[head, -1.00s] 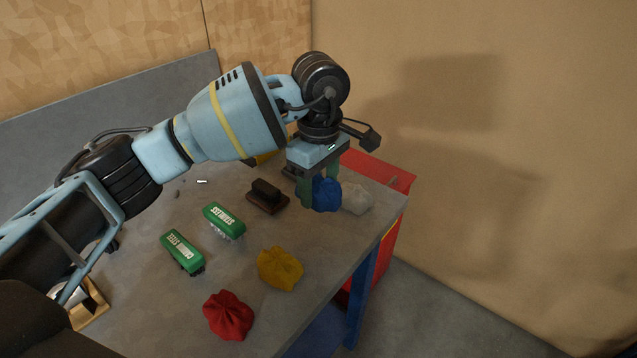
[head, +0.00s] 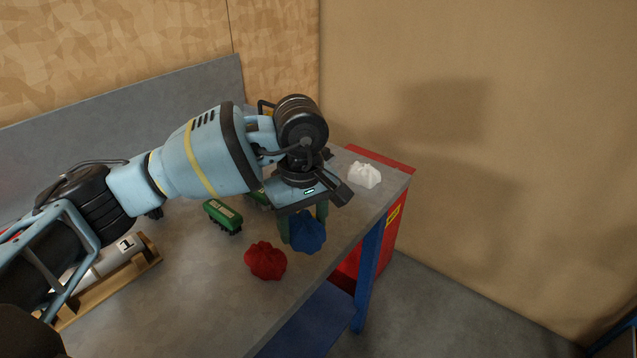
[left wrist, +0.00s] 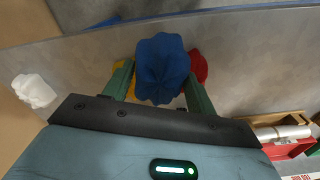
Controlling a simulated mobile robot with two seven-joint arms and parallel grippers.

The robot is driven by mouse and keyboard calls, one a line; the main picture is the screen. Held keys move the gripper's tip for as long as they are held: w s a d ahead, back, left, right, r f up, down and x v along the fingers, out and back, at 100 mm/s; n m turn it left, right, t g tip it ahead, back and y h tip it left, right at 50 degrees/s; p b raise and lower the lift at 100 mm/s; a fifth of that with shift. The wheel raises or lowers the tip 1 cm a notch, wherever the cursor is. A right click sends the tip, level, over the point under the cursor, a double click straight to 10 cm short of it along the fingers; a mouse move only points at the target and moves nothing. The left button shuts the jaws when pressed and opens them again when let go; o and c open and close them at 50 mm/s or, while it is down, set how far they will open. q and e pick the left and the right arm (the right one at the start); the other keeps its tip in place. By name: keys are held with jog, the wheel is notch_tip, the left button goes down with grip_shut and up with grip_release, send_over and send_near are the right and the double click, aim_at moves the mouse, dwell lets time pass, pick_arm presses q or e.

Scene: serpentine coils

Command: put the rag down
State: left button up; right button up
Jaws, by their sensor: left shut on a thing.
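My left gripper (head: 304,222) is shut on a crumpled blue rag (head: 308,236) over the right part of the bench, near its front edge. In the left wrist view, the blue rag (left wrist: 162,66) sits between the two green fingers of my left gripper (left wrist: 159,84). I cannot tell whether the rag touches the bench top. A red rag (head: 265,261) lies to the left of it. A white rag (head: 364,175) lies at the far right corner. A yellow rag (left wrist: 121,77) shows partly behind a finger in the left wrist view and is hidden in the head view.
The grey bench (head: 215,290) has free room left of the red rag. A green block-like item (head: 223,216) stands left of my gripper, with another partly hidden behind it. A wooden tray (head: 140,262) is at the left. A red cabinet (head: 388,222) stands at the bench's right end.

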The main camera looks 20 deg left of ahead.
pick_arm(q)
jog(key=s+d+f+m, duration=0.1)
jog(key=s+m, duration=0.1)
jog(key=s+d+f+m, duration=0.1)
jog(key=s+m, duration=0.1)
jog(key=s+d+f+m, duration=0.1)
jog(key=s+m, duration=0.1)
jog(key=shift+s+d+m, duration=0.3)
jog(key=shift+d, duration=0.1)
jog(key=s+a+m, duration=0.1)
jog(key=s+a, duration=0.1)
jog(key=s+a+f+m, duration=0.1)
jog(key=s+a, duration=0.1)
jog(key=s+a+f+m, duration=0.1)
jog(key=s+a, duration=0.1)
jog(key=a, duration=0.1)
jog(key=shift+f+m, duration=0.2)
jog(key=shift+m, duration=0.1)
jog(key=shift+a, duration=0.5)
